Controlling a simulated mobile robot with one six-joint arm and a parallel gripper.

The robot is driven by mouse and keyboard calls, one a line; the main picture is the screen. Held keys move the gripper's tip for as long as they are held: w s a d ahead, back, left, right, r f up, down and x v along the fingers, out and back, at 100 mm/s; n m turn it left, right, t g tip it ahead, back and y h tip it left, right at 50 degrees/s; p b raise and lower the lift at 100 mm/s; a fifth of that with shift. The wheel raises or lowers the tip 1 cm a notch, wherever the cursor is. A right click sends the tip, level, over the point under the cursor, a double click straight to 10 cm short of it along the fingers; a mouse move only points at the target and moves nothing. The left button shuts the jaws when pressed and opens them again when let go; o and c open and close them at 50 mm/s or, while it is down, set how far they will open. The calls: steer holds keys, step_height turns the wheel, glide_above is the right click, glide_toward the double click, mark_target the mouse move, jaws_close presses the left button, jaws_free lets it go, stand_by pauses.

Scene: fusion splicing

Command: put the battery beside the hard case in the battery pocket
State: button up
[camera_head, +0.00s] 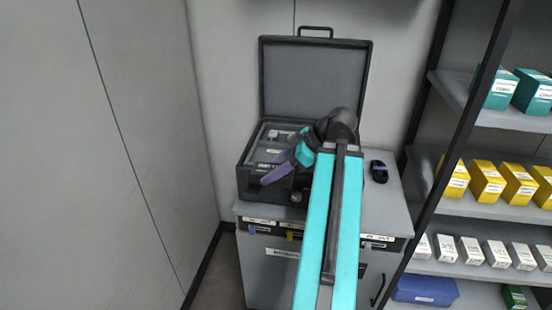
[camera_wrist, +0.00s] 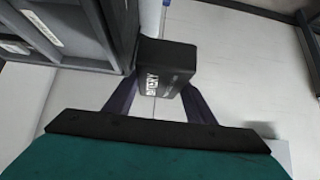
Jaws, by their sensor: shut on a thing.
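The black battery (camera_wrist: 166,58), with white lettering on its side, is held between the purple fingers of my gripper (camera_wrist: 160,90) in the wrist view. In the head view my gripper (camera_head: 272,168) is at the front left of the open black hard case (camera_head: 266,130), its fingers pointing left. I cannot make out the battery there. The case lid stands upright behind, and a dark device (camera_head: 270,142) sits inside. In the wrist view a dark wall with a white label is close to the battery's left. I cannot clearly identify the battery pocket.
The case stands on a grey cabinet (camera_head: 385,205) with labelled drawer fronts. A small black item (camera_head: 378,172) lies on its top at the right. Shelves (camera_head: 480,210) with teal, yellow and white boxes stand further right. A grey wall is close on the left.

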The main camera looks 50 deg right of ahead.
steer(key=shift+d+r+p, duration=0.15)
steer(key=shift+d+p, duration=0.15)
steer(key=shift+p, duration=0.05)
steer(key=shift+w+d+p, duration=0.15)
steer(key=shift+p, duration=0.2)
steer(key=w+d+p, duration=0.1)
steer(key=p, duration=0.1)
steer(key=shift+d+p, duration=0.2)
steer(key=shift+p, duration=0.15)
steer(key=w+d+p, duration=0.1)
steer(key=w+d, duration=0.2)
steer(key=w+d+f+p, duration=0.1)
steer(key=w+d, duration=0.2)
steer(key=w+d+p, duration=0.1)
steer(key=w+d, duration=0.2)
steer(key=d, duration=0.1)
steer(key=shift+w+f, duration=0.15)
steer(key=shift+f, duration=0.15)
steer(key=shift+a+f+p, duration=0.1)
steer(key=shift+f+p, duration=0.1)
steer(key=shift+p, duration=0.15)
steer(key=shift+f+p, duration=0.65)
steer(key=shift+f, duration=0.95)
steer(key=shift+f, duration=0.1)
steer(key=o, duration=1.4)
